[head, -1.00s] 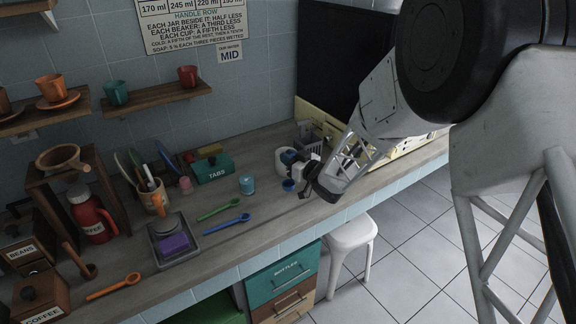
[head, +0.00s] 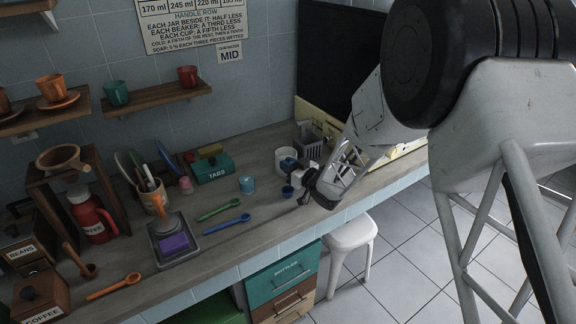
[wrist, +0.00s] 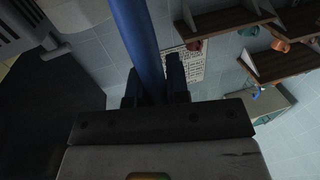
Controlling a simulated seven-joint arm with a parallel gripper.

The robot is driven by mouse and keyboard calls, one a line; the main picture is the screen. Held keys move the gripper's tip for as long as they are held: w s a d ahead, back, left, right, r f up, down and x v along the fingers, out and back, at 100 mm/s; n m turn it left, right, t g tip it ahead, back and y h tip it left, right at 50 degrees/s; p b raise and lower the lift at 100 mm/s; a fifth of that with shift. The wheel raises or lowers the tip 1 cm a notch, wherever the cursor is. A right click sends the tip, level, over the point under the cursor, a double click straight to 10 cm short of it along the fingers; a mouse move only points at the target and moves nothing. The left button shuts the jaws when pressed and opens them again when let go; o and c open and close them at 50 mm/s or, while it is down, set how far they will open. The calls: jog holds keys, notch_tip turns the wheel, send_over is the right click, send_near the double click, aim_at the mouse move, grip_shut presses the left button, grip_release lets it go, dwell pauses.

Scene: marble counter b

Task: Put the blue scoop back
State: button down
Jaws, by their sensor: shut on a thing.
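My gripper (head: 305,188) is shut on a blue handle (wrist: 138,35), which runs up between the fingers in the wrist view (wrist: 158,88). In the head view the gripper is over the right part of the counter. A small blue bowl (head: 287,191) shows just left of its fingers and looks like the end of the held scoop; the join is too small to make out. Another blue scoop (head: 227,224) lies flat on the counter near the front, apart from the gripper. A green scoop (head: 217,209) lies just behind it.
A white container (head: 282,161) with something blue at it and a grey basket (head: 318,141) stand behind the gripper. The front counter edge is close.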

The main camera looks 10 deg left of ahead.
jog(key=shift+f, duration=0.15)
jog(key=c, duration=1.1)
grip_release()
jog(key=shift+r, duration=0.2)
jog(key=shift+s+d, duration=0.1)
jog(key=shift+d, duration=0.1)
jog(key=v, duration=1.1)
jog(key=shift+s+d, duration=0.2)
jog(key=shift+d, duration=0.05)
